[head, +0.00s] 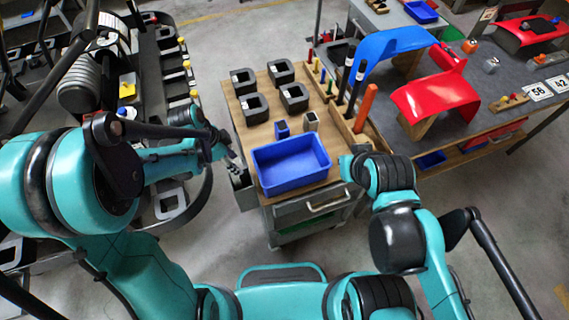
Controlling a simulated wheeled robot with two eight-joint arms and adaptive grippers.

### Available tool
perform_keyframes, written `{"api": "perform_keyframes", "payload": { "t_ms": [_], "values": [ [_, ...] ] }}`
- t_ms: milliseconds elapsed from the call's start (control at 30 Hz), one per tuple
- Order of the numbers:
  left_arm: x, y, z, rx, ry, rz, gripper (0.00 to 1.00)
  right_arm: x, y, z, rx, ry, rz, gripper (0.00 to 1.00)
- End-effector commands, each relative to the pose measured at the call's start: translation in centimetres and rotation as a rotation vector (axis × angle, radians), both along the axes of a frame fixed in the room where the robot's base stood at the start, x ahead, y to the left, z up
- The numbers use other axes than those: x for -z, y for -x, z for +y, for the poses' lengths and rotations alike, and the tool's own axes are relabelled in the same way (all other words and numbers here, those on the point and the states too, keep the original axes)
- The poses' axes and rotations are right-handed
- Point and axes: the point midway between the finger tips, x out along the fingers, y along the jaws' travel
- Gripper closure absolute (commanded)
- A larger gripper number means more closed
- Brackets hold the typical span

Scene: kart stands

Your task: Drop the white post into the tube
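I cannot make out a white post for certain. Two short upright square holders stand on the wooden top of the cart (237,112), behind the blue bin: a grey tube (311,121) and a blue one (282,130). I cannot tell which one the task means. My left gripper (229,153) is at the cart's left edge, left of the blue bin, apart from both tubes. Its fingers are small and dark, and what lies between them is unclear. My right arm ends near the cart's right edge, where its own wrist hides the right gripper's fingers.
An empty blue bin (291,166) fills the cart's front. Several black square blocks (255,107) stand behind. A wooden rack (354,131) holds upright rods on the right. A bench (470,115) with red and blue panels stands further right; a kart frame (160,60) is left.

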Motion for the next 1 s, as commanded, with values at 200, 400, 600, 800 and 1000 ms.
{"api": "perform_keyframes", "payload": {
  "t_ms": [200, 400, 600, 800, 1000],
  "values": [
    [-1.1, 0.1, 0.4, -0.002, 0.000, 0.000, 0.55, 0.0, 0.0, 0.0, 0.000, 0.000, 0.000, 1.00],
    [-5.0, 0.5, 1.5, -0.002, 0.000, 0.000, 0.55, 0.0, 0.0, 0.0, 0.000, 0.000, 0.000, 1.00],
    [-8.9, 0.8, 2.7, -0.001, 0.000, 0.000, 0.55, 0.0, 0.0, 0.0, 0.000, 0.000, 0.000, 1.00],
    [-11.1, 1.0, 3.3, -0.001, 0.000, 0.001, 0.55, 0.0, 0.0, 0.0, 0.000, 0.000, 0.000, 1.00],
    [-11.5, 1.0, 3.4, 0.000, 0.000, 0.000, 0.55, 0.0, 0.0, 0.0, 0.000, 0.000, 0.000, 1.00]
  ]
}}
